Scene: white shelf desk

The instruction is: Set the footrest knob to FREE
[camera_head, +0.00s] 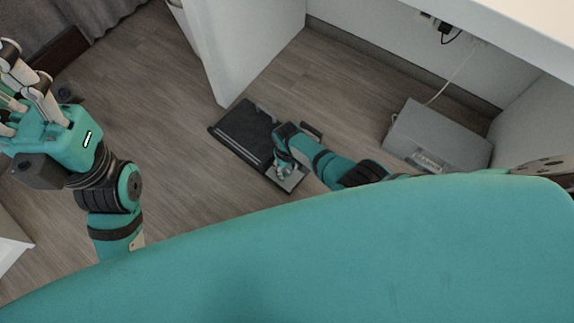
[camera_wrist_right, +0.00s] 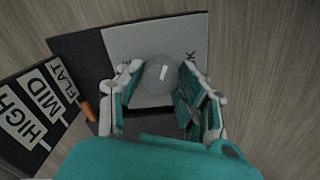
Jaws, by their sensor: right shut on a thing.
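The black footrest (camera_head: 243,132) lies on the floor, with a pale grey knob plate (camera_head: 294,182) at its near right corner. In the right wrist view the plate (camera_wrist_right: 135,42) carries a round grey knob (camera_wrist_right: 160,82) with a short white mark, tilted slightly right of straight up. A "K" shows right of the knob; the lettering at left is mostly hidden by a finger. My right gripper (camera_wrist_right: 158,88) has its fingers on both sides of the knob, shut on it; the head view shows it (camera_head: 283,172) over the plate. My left gripper (camera_head: 18,85) is raised at far left, its fingertips unclear.
HIGH, MID and FLAT labels (camera_wrist_right: 40,103) lie left of the plate, with an orange pointer (camera_wrist_right: 88,110) near FLAT. A grey box (camera_head: 437,135) with a cable stands at right. A white desk panel (camera_head: 245,45) rises behind the footrest. Floor left of the footrest is clear.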

